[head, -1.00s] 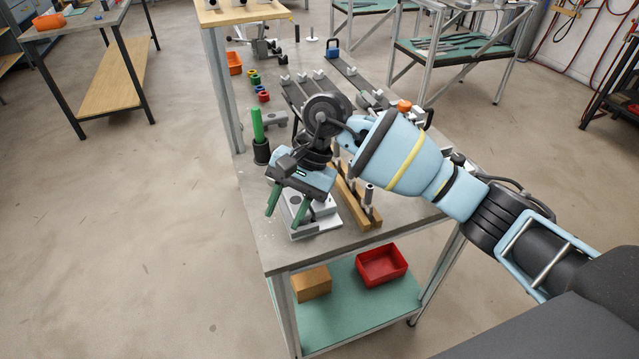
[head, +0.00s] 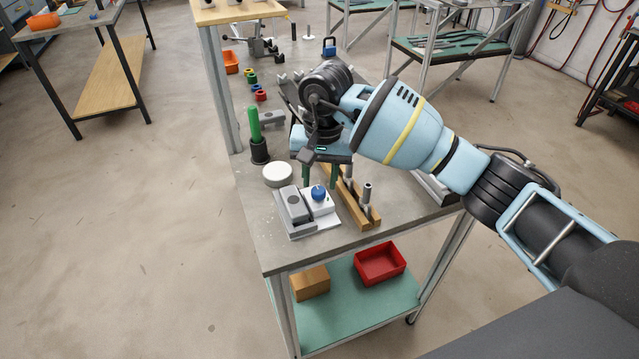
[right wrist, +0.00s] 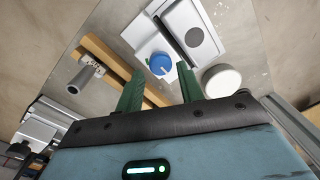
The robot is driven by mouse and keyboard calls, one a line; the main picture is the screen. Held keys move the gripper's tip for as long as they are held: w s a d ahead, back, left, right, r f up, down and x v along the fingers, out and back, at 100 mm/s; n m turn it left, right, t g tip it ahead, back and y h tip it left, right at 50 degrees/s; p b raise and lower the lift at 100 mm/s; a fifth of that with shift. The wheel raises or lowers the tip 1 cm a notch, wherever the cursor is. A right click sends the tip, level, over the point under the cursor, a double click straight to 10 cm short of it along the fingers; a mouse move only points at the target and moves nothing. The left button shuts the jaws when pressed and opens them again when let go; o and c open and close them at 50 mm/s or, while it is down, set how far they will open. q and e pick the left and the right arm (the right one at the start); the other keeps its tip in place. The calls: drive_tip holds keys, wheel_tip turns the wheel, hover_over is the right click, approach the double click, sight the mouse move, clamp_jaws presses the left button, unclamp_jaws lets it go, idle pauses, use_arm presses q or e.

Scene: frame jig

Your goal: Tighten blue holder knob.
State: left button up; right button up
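The blue knob (head: 319,193) sits on the white and grey holder (head: 297,218) near the front of the bench. In the right wrist view the blue knob (right wrist: 161,64) has a white mark on its rim and shows between and beyond the fingertips. The holder (right wrist: 181,22) extends above it there. My right gripper (head: 320,181) has green fingers pointing down, just behind the knob in the head view. In the right wrist view the right gripper (right wrist: 159,70) is open, with nothing held between its fingers. My left gripper is not in view.
A round white piece (head: 278,174) lies left of the holder. A wooden block with metal posts (head: 356,205) stands close on the right. A green rod in a black stand (head: 256,134) stands at the bench's left edge. A red bin (head: 380,264) is on the lower shelf.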

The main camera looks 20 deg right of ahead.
sight(319, 194)
drive_tip(key=shift+a+f, duration=0.1)
drive_tip(key=shift+f, duration=1.2)
drive_tip(key=shift+c, duration=0.5)
drive_tip(key=c, duration=0.6)
